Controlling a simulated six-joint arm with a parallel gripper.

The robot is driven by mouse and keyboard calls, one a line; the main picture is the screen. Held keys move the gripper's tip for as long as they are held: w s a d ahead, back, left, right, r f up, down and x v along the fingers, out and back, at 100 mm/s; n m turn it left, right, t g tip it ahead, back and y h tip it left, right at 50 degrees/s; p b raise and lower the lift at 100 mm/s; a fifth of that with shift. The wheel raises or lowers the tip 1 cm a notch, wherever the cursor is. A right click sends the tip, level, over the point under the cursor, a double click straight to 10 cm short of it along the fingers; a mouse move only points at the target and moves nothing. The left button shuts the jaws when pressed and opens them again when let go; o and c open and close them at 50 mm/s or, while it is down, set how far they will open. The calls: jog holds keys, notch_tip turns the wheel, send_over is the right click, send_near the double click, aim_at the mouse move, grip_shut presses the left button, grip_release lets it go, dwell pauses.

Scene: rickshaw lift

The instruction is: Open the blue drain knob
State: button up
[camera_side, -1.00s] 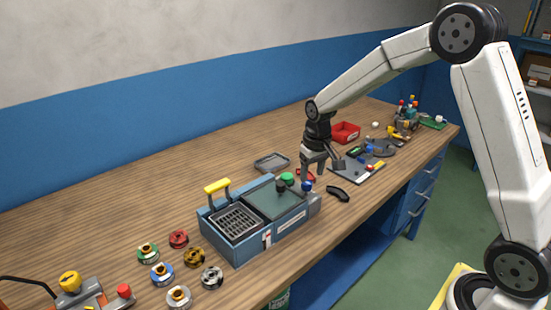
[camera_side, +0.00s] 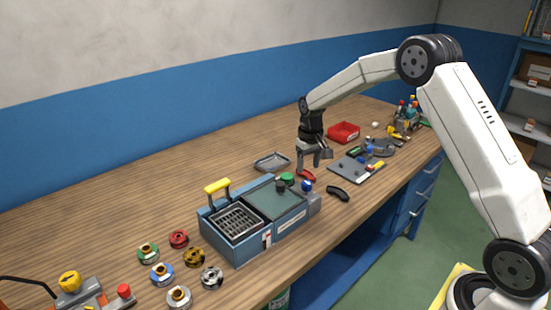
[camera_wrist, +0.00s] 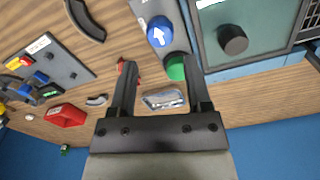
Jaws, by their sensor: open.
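The blue drain knob (camera_side: 307,186) sits at the right end of the blue-grey fryer-like unit (camera_side: 240,258). In the wrist view the blue knob (camera_wrist: 159,32) shows a white arrow and lies just beyond the fingertips, roughly between them. My gripper (camera_side: 314,162) is open and empty, above and behind the knob in the side view. In the wrist view its two fingers (camera_wrist: 157,62) are apart and touch nothing that I can see. A green knob (camera_side: 287,178) is beside the blue one; the right finger partly covers it in the wrist view (camera_wrist: 175,70).
A black knob (camera_wrist: 232,39) stands on the unit's lid. A black curved handle (camera_side: 338,193) lies right of the unit, a red object (camera_side: 306,174) behind it. A grey tray (camera_side: 271,162), a grey board (camera_side: 350,173) and a red bin (camera_side: 344,132) are nearby. The back left table is clear.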

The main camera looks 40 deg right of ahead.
aim_at(307, 182)
jog(key=shift+f, duration=3.3)
grip_shut()
